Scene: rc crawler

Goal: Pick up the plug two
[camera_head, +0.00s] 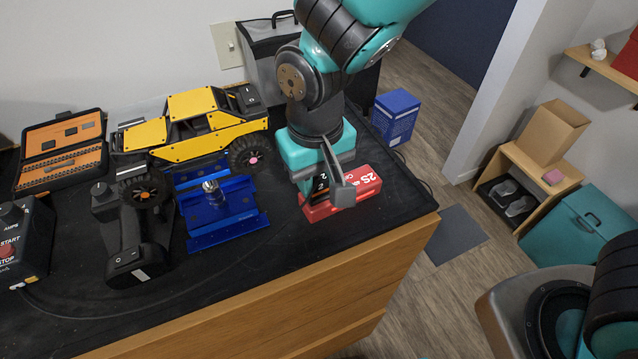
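A small dark block with a white "2" on it (321,184), which may be plug two, shows at the left end of the red battery pack (365,184), which is marked "2S". My gripper (328,192) points down right over this end of the pack. One grey finger lies in front of the pack, just right of the "2" block. The other finger is hard to make out against the dark block. The fingers partly hide the block, and I cannot tell whether they touch it or grip it.
A yellow crawler (188,128) stands left of my gripper, above a blue stand (222,212). A black transmitter (130,235), an open tool case (62,150) and a start/stop box (22,245) lie further left. The wooden bench's front edge (400,232) is close to the battery pack.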

